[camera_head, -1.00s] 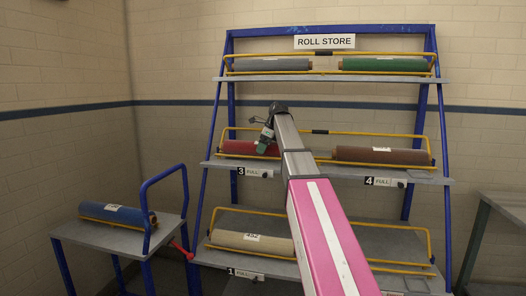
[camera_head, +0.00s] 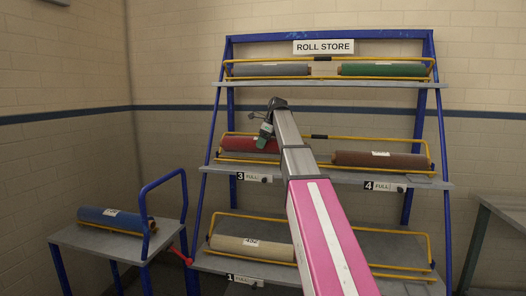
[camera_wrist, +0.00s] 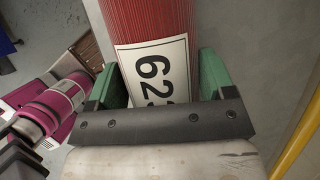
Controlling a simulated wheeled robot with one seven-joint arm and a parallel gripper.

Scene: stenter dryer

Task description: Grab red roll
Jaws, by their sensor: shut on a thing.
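The red roll (camera_head: 240,144) lies on the middle shelf, at the left, in the place marked 3. In the wrist view the red roll (camera_wrist: 152,14) runs up from between the green fingers, with a white label (camera_wrist: 154,70) facing me that shows large digits. My gripper (camera_wrist: 164,82) is shut on the red roll, one finger on each side of it. In the head view my gripper (camera_head: 265,136) is at the roll's right part, and my arm hides the roll's right end.
The blue rack holds a grey roll (camera_head: 272,70) and a green roll (camera_head: 382,69) on top, a brown roll (camera_head: 380,159) beside the red one, and a cream roll (camera_head: 252,247) below. Yellow rails (camera_head: 429,150) edge the shelves. A blue roll (camera_head: 115,219) lies on a trolley (camera_head: 100,240) at left.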

